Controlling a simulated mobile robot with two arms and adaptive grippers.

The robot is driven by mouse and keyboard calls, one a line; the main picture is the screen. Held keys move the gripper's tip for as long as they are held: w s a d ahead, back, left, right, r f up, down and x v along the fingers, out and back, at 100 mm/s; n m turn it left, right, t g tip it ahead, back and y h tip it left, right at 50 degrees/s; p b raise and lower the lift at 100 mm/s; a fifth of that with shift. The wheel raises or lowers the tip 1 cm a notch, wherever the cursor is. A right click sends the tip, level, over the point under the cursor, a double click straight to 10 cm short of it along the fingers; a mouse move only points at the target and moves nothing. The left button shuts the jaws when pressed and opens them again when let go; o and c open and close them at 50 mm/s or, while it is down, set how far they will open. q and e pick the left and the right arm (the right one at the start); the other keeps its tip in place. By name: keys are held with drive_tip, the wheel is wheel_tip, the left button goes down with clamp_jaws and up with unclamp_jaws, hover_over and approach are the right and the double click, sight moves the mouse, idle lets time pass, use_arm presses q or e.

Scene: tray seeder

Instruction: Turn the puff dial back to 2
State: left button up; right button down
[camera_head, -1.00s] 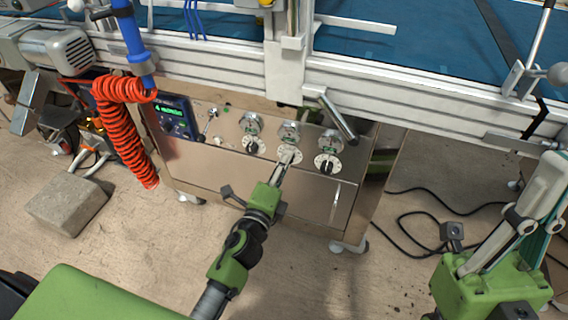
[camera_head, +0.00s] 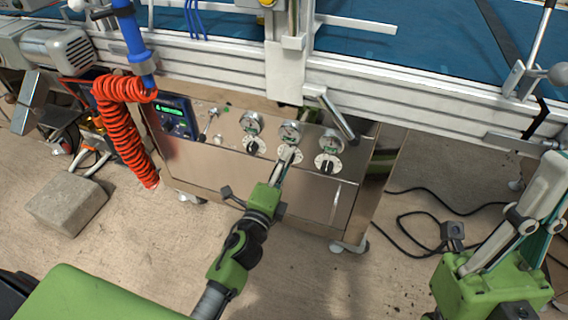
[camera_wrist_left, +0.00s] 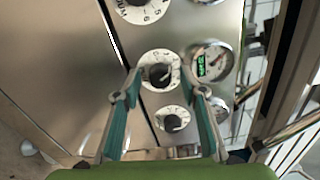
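Three white dials with dark knobs sit in a row on the steel front panel: a left dial (camera_head: 255,146), a middle dial (camera_head: 297,158) and a right dial (camera_head: 328,163). I cannot read which one is labelled puff. My left gripper (camera_head: 289,154) is at the middle dial and partly covers it. In the left wrist view its fingers (camera_wrist_left: 163,76) are apart, one on each side of the middle dial's knob (camera_wrist_left: 158,73), with gaps beside the knob. My right gripper (camera_head: 535,195) is at the right, far from the panel; its fingertips are not clear.
Round gauges (camera_head: 290,132) sit above the dials. A lit control box (camera_head: 174,117) and small lever (camera_head: 209,121) are to their left. A white rail (camera_head: 400,92) runs above the panel. A red coiled hose (camera_head: 125,135) hangs at left; a stone block (camera_head: 67,201) lies on the floor.

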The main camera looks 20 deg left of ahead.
use_arm(q)
drive_tip(key=s, duration=0.7)
drive_tip(key=shift+s+a, duration=0.15)
drive_tip(key=shift+s, duration=0.05)
